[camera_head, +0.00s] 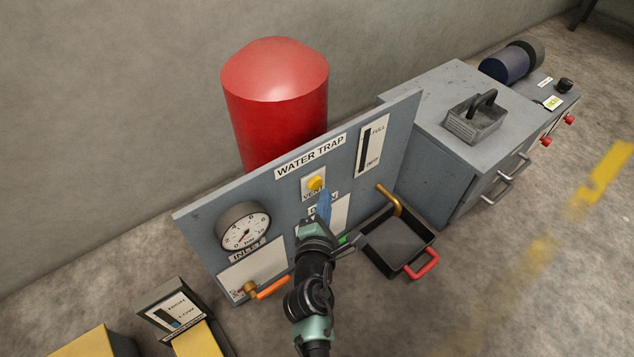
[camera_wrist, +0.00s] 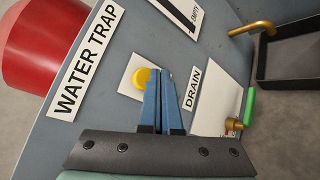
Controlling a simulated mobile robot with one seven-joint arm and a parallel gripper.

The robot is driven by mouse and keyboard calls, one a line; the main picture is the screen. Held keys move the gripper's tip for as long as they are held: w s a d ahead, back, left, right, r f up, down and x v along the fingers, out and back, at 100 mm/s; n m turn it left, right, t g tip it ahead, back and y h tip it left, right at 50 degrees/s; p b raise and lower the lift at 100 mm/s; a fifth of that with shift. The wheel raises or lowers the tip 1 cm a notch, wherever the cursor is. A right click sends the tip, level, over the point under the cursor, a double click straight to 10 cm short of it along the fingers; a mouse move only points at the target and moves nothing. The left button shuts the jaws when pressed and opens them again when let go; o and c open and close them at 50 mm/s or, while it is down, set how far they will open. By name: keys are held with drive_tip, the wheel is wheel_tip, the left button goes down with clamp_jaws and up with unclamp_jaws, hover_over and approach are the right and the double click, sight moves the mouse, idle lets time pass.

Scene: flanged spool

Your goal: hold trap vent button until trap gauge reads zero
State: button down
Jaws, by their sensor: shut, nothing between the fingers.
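The yellow vent button (camera_head: 316,183) sits on a white plate marked VENT on the grey WATER TRAP panel (camera_head: 280,190). In the wrist view the button (camera_wrist: 141,77) shows just left of my fingertips. My gripper (camera_head: 324,196) has its blue fingers shut with nothing between them, and their tips are close below the button in the head view. In the wrist view the gripper (camera_wrist: 161,72) partly overlaps the button's edge; I cannot tell whether they touch. The round trap gauge (camera_head: 243,227) is at the panel's left; its needle is too small to read surely.
An orange inlet handle (camera_head: 272,288) is low on the panel, and a green drain handle (camera_wrist: 249,105) is to the right of my fingers. A black tray (camera_head: 397,241) with a red handle lies under the brass spout (camera_head: 388,198). A red tank (camera_head: 275,110) stands behind.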

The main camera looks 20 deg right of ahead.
drive_tip(key=shift+s+d+p, duration=0.25)
drive_tip(key=shift+s+p, duration=0.1)
drive_tip(key=shift+s, duration=0.4)
drive_tip(key=shift+s+d+p, duration=0.3)
drive_tip(key=shift+s+p, duration=0.1)
drive_tip(key=shift+s, duration=0.35)
drive_tip(key=shift+s+d+p, duration=0.25)
drive_tip(key=shift+s+p, duration=0.1)
drive_tip(key=shift+s, duration=0.4)
drive_tip(key=shift+r, duration=0.1)
